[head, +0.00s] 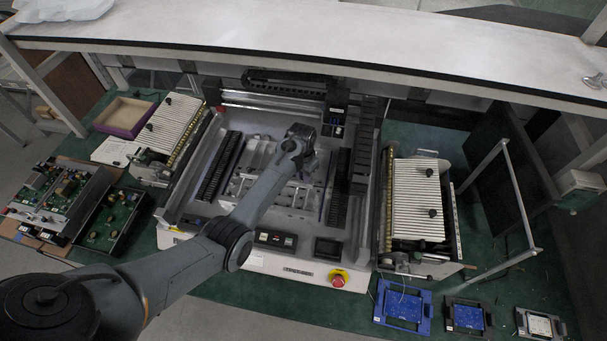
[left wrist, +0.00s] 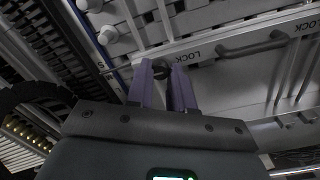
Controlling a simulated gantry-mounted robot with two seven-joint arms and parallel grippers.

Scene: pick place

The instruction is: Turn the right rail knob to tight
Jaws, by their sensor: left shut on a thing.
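In the left wrist view, my left gripper (left wrist: 164,82) has its two purple fingers on either side of a small dark knob (left wrist: 161,70), shut on it. The knob sits at a pale rail with the word LOCK printed to its right. I cannot read from the picture how far it is turned. In the head view, my left gripper (head: 301,140) reaches down into the middle of the machine (head: 210,208); its fingertips and the knob are hidden there. My right gripper is not in view.
In the left wrist view, a dark bar handle (left wrist: 252,47) lies right of the knob, and pale round knobs (left wrist: 108,35) stand at upper left. In the head view, white slatted racks (head: 415,200) flank the machine, a red button (head: 338,280) is at its front, and a shelf (head: 300,35) overhangs the back.

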